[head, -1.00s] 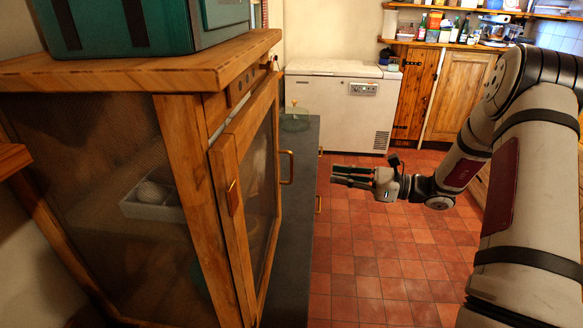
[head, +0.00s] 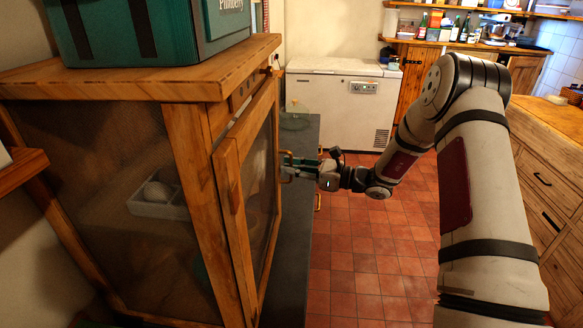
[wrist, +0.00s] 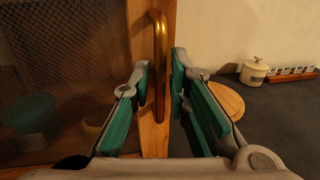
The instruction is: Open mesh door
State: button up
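The mesh door (head: 259,195) of the wooden cabinet faces right in the head view and looks nearly closed, with its wooden frame close to the cabinet. Its brass handle (wrist: 160,55) stands on the door's frame in the wrist view. My gripper (wrist: 159,82) is open, with its green-padded fingers on either side of the handle and a gap to each side. In the head view my gripper (head: 285,166) is at the handle and covers most of it.
A teal box (head: 150,30) sits on the cabinet top (head: 150,80). A dark counter (head: 292,230) runs below the door, with a lidded jar (wrist: 254,71) and a round wooden board (wrist: 227,98) on it. A white chest freezer (head: 340,105) stands behind. Tiled floor is clear.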

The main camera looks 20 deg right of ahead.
jog(key=shift+w+a, duration=0.1)
grip_shut()
